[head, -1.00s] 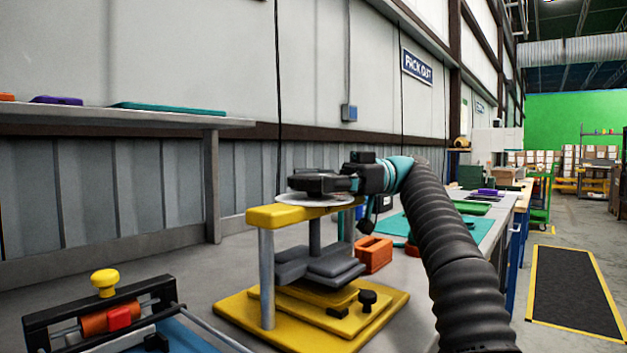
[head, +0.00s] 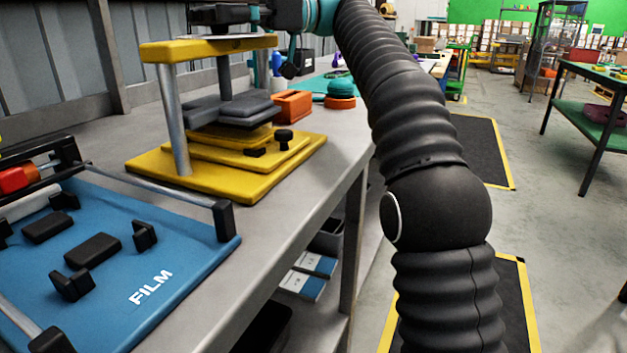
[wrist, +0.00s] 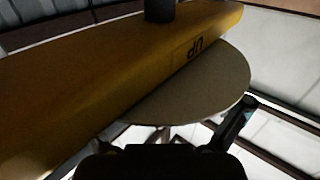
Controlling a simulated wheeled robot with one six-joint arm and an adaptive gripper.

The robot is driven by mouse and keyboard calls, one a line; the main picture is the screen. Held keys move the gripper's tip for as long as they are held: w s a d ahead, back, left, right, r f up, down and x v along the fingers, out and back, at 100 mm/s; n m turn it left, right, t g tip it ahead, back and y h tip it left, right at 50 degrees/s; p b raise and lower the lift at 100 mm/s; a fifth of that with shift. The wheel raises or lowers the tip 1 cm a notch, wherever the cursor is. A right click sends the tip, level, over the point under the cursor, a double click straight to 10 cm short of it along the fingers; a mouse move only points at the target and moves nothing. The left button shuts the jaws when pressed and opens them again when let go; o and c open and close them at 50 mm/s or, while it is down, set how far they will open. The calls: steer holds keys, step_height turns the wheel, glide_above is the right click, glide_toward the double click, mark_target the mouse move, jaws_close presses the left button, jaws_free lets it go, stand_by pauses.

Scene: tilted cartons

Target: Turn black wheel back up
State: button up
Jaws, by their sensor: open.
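The yellow press (head: 225,160) stands on the bench, with a yellow top beam (head: 165,50) on grey posts. A thin pale disc (head: 212,38) lies over the beam, and its wide round face shows in the wrist view (wrist: 195,90) beside the beam's upside-down "UP" label. My gripper (head: 225,15) is at the disc, partly cut off by the top edge. In the wrist view one dark open finger (wrist: 235,120) is near the disc's edge; contact cannot be told. A wheel that is clearly black is not visible. A small black knob (head: 283,137) stands on the press base.
A blue "FILM" fixture (head: 150,285) with black blocks fills the front left of the bench. An orange block (head: 292,105) and a round orange and green piece (head: 341,90) lie right of the press. The floor aisle (head: 540,200) at right is open.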

steer(key=m+t+b, duration=0.1)
steer(key=t+b, duration=0.1)
steer(key=m+t+y+b, duration=0.1)
steer(key=t+b, duration=0.1)
steer(key=m+t+y+b, duration=0.1)
steer(key=m+b, duration=0.1)
steer(key=shift+s+f+t, duration=0.1)
steer(key=shift+f+t, duration=0.3)
steer(key=m+t+b, duration=0.1)
steer(key=t, duration=0.2)
steer(key=m+t+b, duration=0.2)
steer(key=shift+r+m+t, duration=0.2)
steer(key=shift+m+t, duration=0.1)
steer(key=shift+t, duration=0.1)
steer(key=m+t+h, duration=0.1)
steer(key=m+t, duration=0.1)
steer(key=m+t+h, duration=0.1)
steer(key=t, duration=0.2)
steer(key=shift+r+m+b, duration=0.2)
steer(key=shift+m+b, duration=0.15)
steer(key=shift+m, duration=0.05)
steer(key=shift+m+t+h, duration=1.3)
steer(key=shift+m+t, duration=0.2)
steer(key=shift+t, duration=0.5)
